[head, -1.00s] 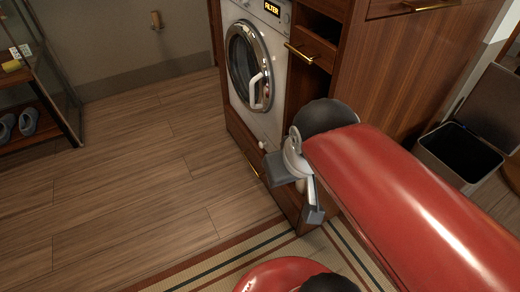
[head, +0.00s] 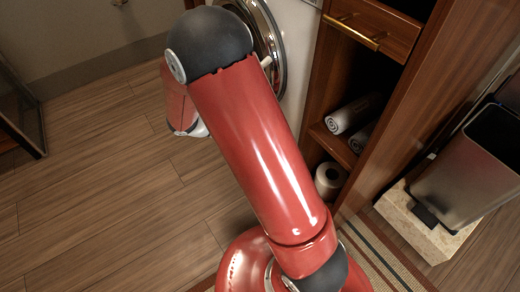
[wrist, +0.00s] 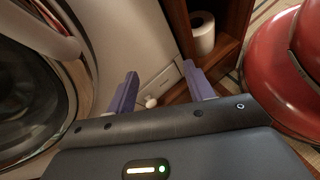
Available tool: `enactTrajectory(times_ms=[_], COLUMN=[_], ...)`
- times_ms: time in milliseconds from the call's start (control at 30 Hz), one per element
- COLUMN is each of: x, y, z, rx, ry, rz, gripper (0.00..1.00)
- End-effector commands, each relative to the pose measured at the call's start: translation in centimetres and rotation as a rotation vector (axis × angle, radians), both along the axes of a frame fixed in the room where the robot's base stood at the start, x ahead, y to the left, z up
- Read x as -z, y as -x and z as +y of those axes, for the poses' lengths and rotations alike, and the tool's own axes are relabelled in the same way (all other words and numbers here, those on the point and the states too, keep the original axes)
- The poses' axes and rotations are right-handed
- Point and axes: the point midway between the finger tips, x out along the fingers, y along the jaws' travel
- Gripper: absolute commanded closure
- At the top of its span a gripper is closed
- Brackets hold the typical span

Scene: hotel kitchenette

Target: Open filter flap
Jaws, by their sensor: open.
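The white washing machine (head: 300,60) is mostly hidden behind my arm in the head view. In the wrist view its round door (wrist: 30,90) fills the left side. Low on its front, a pale panel that looks like the filter flap (wrist: 164,80) shows between my fingers, with a small white knob (wrist: 150,102) near it. I cannot tell whether this flap is shut or ajar. My gripper (wrist: 160,82) is open and empty, with its two purple-grey fingers pointing toward the panel. Contact is not visible. My gripper is hidden behind my arm in the head view.
A wooden cabinet stands right of the washer, with a drawer (head: 370,28), rolled towels (head: 352,113) and a paper roll (head: 328,180); the roll also shows in the wrist view (wrist: 203,35). A metal bin (head: 470,175) stands farther right. The wooden floor (head: 100,200) at left is clear.

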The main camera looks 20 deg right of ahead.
Motion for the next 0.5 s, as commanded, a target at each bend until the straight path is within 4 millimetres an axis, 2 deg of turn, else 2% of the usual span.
enactTrajectory(times_ms=[33,300,400,500], x=[2.6,11.8,14.4,16.2], y=[-0.8,-4.4,-5.0,-5.4], z=[0.3,1.8,2.4,2.8], rx=[-0.053,-0.319,-0.396,-0.447], ry=[0.054,0.318,0.389,0.44], rz=[0.061,0.311,0.374,0.414], gripper=[0.48,0.48,0.48,0.48])
